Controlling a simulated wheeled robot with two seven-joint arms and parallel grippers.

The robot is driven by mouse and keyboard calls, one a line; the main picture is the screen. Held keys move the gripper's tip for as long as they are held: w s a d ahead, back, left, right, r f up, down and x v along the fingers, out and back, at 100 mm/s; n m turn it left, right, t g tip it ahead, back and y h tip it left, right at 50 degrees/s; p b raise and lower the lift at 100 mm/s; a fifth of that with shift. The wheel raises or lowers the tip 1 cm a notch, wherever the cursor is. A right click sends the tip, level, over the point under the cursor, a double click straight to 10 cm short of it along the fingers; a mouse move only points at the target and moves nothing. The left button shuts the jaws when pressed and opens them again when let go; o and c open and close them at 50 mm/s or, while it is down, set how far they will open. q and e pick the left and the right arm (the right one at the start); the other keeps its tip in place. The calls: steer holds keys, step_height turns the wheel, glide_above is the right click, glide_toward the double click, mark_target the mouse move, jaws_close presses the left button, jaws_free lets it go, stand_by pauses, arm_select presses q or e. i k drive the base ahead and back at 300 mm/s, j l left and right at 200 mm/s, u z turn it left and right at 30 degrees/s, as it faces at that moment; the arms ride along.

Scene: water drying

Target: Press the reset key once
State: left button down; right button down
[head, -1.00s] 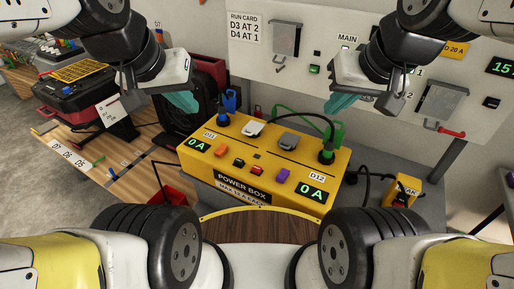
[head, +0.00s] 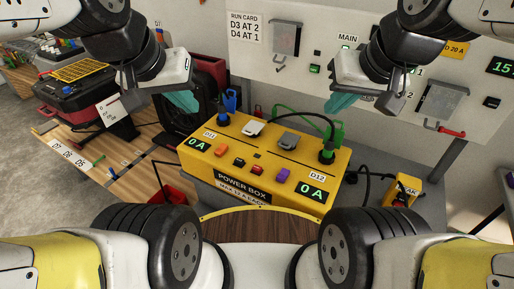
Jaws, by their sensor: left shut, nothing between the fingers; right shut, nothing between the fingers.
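The yellow power box (head: 258,190) stands on the bench in the middle. My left gripper (head: 184,101) is shut and empty, up and left of the box. My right gripper (head: 341,103) is shut and empty, above the box's back right. Neither touches the box.
Blue (head: 224,120) and green (head: 326,155) plugs stand up from the box's back, with white (head: 253,129) and grey (head: 289,140) switch covers between them. A wall panel (head: 265,70) with levers is behind. A black fan-like unit (head: 180,125) and a red-black case (head: 72,100) stand left.

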mark_target(256, 169)
steer(key=k+j, duration=0.15)
steer(key=k, duration=0.5)
steer(key=k+l, duration=0.55)
steer(key=k, duration=0.15)
steer(key=l, duration=0.55)
steer(key=i+l, duration=0.15)
steer(key=l, duration=0.45)
steer(key=i+l, duration=0.2)
steer(key=l+u, duration=0.05)
